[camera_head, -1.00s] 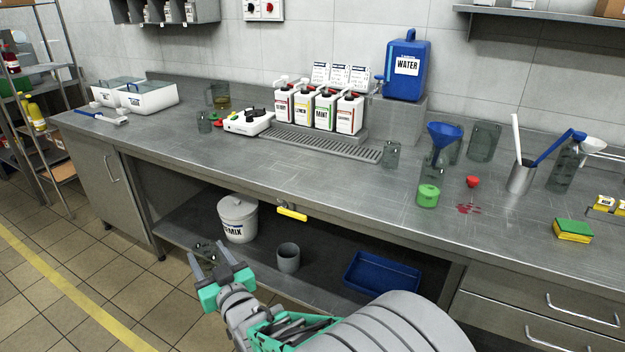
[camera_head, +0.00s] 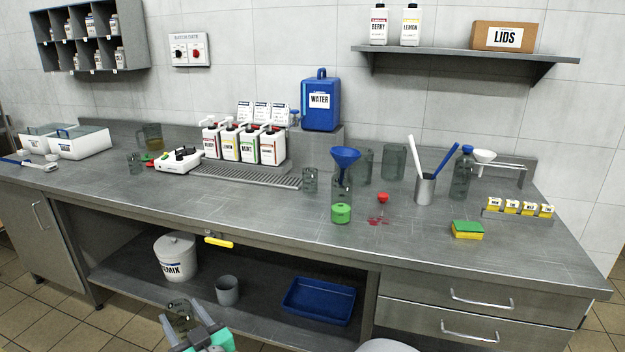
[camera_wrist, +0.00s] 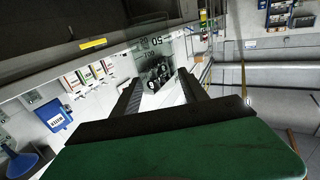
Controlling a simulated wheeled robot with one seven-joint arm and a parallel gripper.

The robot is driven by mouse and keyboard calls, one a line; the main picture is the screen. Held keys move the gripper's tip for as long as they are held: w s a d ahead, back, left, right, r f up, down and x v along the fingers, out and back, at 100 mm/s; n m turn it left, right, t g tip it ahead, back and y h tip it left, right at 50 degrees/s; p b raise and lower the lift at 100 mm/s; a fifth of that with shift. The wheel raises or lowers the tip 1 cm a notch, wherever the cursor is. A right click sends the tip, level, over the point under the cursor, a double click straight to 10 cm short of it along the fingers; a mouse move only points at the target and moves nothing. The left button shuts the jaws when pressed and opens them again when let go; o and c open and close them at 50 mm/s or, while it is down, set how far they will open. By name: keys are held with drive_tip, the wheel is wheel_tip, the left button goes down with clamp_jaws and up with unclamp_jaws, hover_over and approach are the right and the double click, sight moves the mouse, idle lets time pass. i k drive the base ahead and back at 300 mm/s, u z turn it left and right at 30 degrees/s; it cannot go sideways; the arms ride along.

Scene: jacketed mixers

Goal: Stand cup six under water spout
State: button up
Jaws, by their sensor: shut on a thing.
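My gripper (camera_head: 190,328) is low in front of the bench, at the bottom of the head view. It is shut on a clear, dark-tinted cup (camera_head: 178,314). The blue water container (camera_head: 320,108) stands on a raised metal block (camera_head: 322,143) at the back of the bench.
Dispenser bottles (camera_head: 244,146) stand left of the spout. A yellow handle (camera_head: 219,242) sits at the bench's front edge. A blue tray (camera_head: 318,301) lies below.

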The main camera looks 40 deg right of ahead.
sight(289, 181)
drive_tip(key=z, duration=0.25)
drive_tip(key=i, duration=0.95)
drive_tip(key=u, duration=0.35)
